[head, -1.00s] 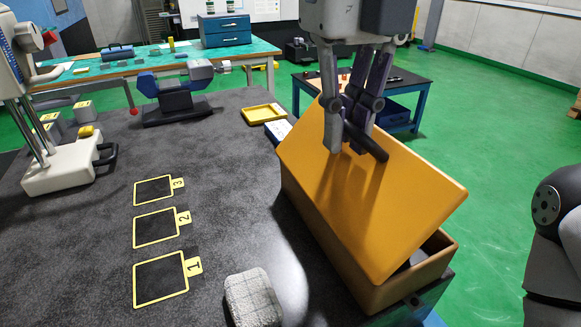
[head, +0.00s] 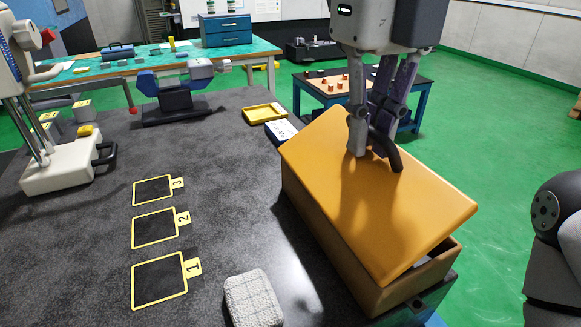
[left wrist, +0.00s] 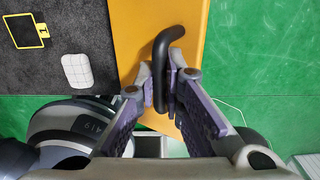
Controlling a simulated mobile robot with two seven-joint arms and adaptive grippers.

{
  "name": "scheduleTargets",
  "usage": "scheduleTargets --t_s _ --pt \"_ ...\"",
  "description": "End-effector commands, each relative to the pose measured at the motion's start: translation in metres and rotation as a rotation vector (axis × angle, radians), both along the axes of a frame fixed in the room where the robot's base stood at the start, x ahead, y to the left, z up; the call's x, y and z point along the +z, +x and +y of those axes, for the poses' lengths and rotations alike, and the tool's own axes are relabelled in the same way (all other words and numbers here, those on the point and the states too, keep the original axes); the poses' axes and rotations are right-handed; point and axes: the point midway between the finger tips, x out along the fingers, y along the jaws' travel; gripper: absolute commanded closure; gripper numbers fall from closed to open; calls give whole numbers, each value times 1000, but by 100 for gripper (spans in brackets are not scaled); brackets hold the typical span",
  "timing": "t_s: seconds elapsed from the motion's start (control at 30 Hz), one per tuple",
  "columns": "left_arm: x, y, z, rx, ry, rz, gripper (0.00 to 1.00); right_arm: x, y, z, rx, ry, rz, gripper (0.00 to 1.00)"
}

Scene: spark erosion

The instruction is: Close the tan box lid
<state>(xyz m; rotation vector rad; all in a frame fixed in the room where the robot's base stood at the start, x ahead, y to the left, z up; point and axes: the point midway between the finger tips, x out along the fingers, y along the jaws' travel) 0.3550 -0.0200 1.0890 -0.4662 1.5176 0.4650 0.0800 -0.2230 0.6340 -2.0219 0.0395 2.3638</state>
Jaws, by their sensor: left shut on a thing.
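The tan box (head: 325,245) stands at the right edge of the dark bench. Its orange-tan lid (head: 390,215) is partly open and tilted, with a gap along its right and near edges. My left gripper (head: 374,150) is above the lid and shut on its black bar handle (head: 388,150). In the left wrist view, the left gripper (left wrist: 161,88) has its fingers on the handle (left wrist: 160,50), with the lid (left wrist: 132,35) behind. The box's inside is mostly hidden. My right gripper is out of view.
A pale grey block (head: 252,298) lies on the bench (head: 90,250) near the box. Numbered yellow-framed squares (head: 159,280) mark the bench. A yellow tray (head: 264,113) lies behind the box. A blue-framed table (head: 412,110) stands beyond.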

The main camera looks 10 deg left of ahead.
Motion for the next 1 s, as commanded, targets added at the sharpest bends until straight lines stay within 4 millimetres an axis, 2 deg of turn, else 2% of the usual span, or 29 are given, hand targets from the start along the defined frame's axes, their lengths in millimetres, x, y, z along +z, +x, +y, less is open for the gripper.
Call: scheduleTargets --t_s 0.1,0.43,0.7,1.0 --pt "-5 4 -5 1 0 2 100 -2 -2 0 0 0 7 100" --pt "-6 5 -7 1 -1 1 100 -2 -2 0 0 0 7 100" --pt "-19 12 -17 1 0 2 100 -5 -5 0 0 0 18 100" --pt "-19 13 -18 1 0 0 100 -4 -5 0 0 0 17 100"
